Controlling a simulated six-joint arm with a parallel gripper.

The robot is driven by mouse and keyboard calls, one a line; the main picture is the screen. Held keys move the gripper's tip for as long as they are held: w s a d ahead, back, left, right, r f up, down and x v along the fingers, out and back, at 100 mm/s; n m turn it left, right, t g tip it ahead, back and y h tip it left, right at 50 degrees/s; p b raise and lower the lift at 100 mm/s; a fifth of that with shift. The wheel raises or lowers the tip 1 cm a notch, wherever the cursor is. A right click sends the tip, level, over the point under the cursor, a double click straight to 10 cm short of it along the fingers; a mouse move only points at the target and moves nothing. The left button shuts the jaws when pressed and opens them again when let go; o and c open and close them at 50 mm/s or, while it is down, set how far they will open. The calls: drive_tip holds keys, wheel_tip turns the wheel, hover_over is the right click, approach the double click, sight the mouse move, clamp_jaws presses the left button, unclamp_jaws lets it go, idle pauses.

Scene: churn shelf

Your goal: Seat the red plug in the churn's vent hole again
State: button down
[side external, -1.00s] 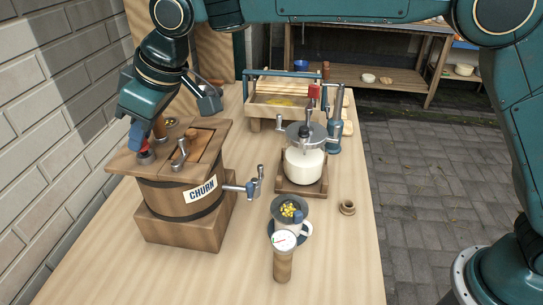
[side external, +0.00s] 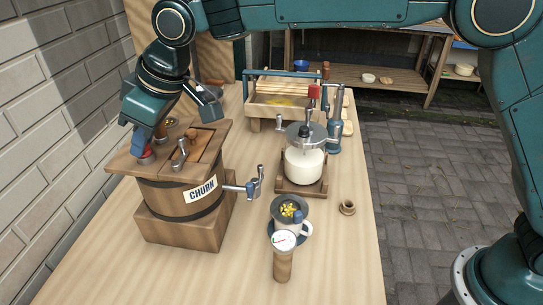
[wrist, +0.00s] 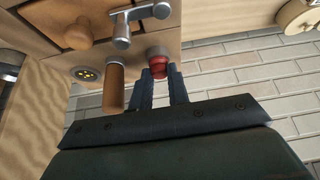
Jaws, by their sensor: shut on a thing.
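The wooden churn (side external: 165,198) stands on a wooden block at the left of the bench, with a CHURN label on its front. My gripper (side external: 146,148) points down at the left part of the churn's lid (side external: 128,163). Its fingers (wrist: 160,73) are shut on the red plug (wrist: 158,58), which shows at the lid's edge in the wrist view. In the side view only a little of the red plug (side external: 147,156) shows under the fingers. The vent hole is hidden, and I cannot tell how far the plug is in it.
A metal lid handle (side external: 180,154) and a wooden peg (wrist: 114,88) stand close beside my gripper. A brick wall (side external: 50,110) rises on the left.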

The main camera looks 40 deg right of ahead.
idle(0.3)
drive_tip(key=c, duration=1.3)
unclamp_jaws()
drive_tip(key=c, duration=0.3)
drive_tip(key=shift+c, duration=0.2)
drive_tip(key=shift+r, duration=0.1)
drive_tip(key=v, duration=0.7)
drive_tip(key=shift+s+d, duration=0.1)
